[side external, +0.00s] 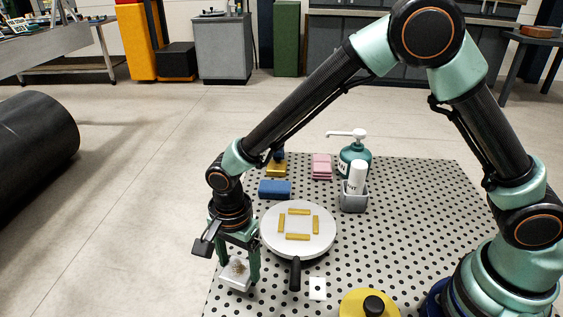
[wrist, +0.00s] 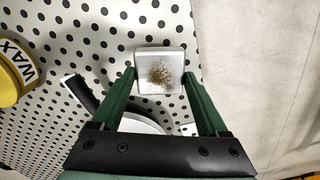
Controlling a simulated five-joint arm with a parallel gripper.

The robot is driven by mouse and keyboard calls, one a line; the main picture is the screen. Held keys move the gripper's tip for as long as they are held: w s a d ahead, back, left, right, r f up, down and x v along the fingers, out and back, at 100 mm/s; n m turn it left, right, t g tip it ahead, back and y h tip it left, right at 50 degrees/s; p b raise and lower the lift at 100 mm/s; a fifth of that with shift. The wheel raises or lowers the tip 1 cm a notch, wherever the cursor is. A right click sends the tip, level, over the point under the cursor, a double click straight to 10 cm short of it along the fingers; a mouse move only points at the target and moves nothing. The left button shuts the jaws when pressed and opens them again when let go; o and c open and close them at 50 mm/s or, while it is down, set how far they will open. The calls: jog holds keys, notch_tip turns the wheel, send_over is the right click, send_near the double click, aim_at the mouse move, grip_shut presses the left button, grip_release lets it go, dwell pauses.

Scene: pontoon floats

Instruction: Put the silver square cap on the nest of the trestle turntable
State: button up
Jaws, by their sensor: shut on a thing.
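My gripper (side external: 238,262) is shut on the silver square cap (side external: 236,275), a pale square piece with brown specks on top. In the wrist view the cap (wrist: 160,62) sits between the two green fingertips. It is near the table's left edge; its exact height is hard to tell. The trestle turntable (side external: 327,232) is a round pale disc with a black handle, to the right of my gripper. Its nest (side external: 297,237) is a square outlined by several yellow bars, with nothing inside. In the wrist view my gripper hides most of the disc (wrist: 140,126).
The perforated table (side external: 420,220) carries a blue block (side external: 275,188), pink pads (side external: 321,166), a green pump bottle (side external: 354,154), a white bottle in a grey holder (side external: 353,202), a white card (side external: 318,288) and a yellow wax tin (side external: 370,303). The right middle is clear.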

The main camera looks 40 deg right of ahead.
aim_at(239, 265)
jog(key=shift+f, duration=1.1)
jog(key=shift+f, duration=0.15)
jog(key=o, duration=1.5)
notch_tip(239, 265, up, 12)
jog(key=d+r+n+t, duration=0.2)
jog(key=d+r+n, duration=0.4)
jog(key=d+r, duration=0.45)
jog(key=s+d+n+t, duration=0.1)
jog(key=s+d+n, duration=0.1)
jog(key=d, duration=0.2)
jog(key=s+d+r+n+t, duration=0.1)
jog(key=s+d+n, duration=0.2)
jog(key=d, duration=0.2)
jog(key=s+d+n+t, duration=0.1)
jog(key=s+d+n, duration=0.1)
jog(key=d, duration=0.3)
jog(key=shift+s+d+r+n+t, duration=0.15)
jog(key=shift+d+r+n+t, duration=0.05)
jog(key=shift+r+n+t, duration=0.15)
